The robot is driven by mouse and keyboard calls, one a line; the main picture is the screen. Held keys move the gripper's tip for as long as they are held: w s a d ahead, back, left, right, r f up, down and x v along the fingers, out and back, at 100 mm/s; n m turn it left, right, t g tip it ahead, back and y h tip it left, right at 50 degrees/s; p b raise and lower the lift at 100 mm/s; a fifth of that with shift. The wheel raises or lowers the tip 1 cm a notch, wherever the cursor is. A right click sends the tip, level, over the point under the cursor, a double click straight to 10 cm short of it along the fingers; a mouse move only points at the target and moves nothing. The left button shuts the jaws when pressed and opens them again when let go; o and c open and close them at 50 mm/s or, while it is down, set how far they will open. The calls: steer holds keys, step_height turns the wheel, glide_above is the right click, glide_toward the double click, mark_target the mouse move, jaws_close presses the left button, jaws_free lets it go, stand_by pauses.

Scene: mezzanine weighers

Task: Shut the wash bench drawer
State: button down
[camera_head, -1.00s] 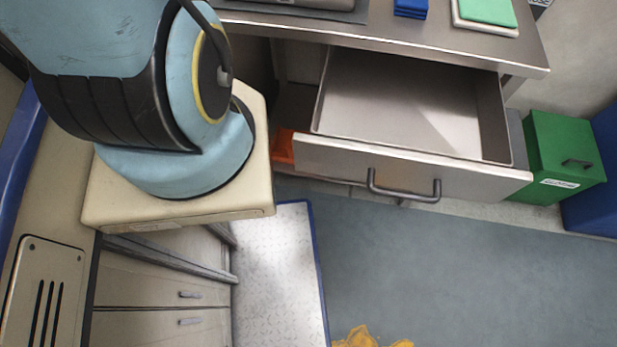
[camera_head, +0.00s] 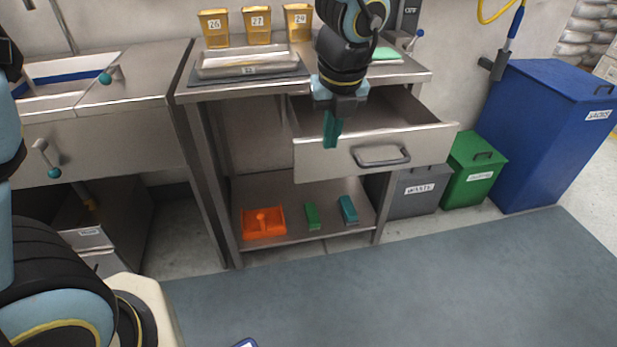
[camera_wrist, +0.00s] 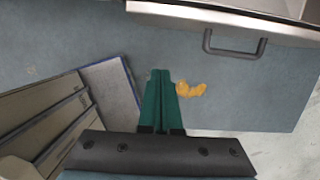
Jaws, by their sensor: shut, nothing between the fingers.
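The wash bench drawer (camera_head: 376,149) stands pulled out under the steel bench top, with a grey bar handle (camera_head: 382,156) on its front. My gripper (camera_head: 332,133) is shut and empty, its green fingers pointing down. In the head view it shows in front of the drawer's left part, left of the handle. In the wrist view the fingers (camera_wrist: 162,103) point toward the floor, and the drawer front (camera_wrist: 230,15) with its handle (camera_wrist: 234,46) lies at the upper right, apart from the fingertips. My arm hides part of the drawer's inside.
On the bench stand a steel tray (camera_head: 249,64) and several yellow tubs (camera_head: 257,26). An orange holder (camera_head: 263,223) is on the lower shelf. Grey, green (camera_head: 474,171) and blue bins (camera_head: 549,134) stand at the right.

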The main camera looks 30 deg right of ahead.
mark_target(321, 156)
steer(key=x, duration=0.3)
steer(key=w+x, duration=0.1)
steer(key=x, duration=0.3)
steer(key=w+x, duration=0.1)
steer(key=x, duration=0.2)
steer(key=shift+w+d+r+p, duration=0.1)
steer(key=shift+d+p, duration=0.2)
steer(key=shift+d, duration=0.1)
steer(key=shift+w+d, duration=0.3)
steer(key=shift+w, duration=0.45)
steer(key=shift+w+p, duration=0.1)
steer(key=shift+p, duration=0.2)
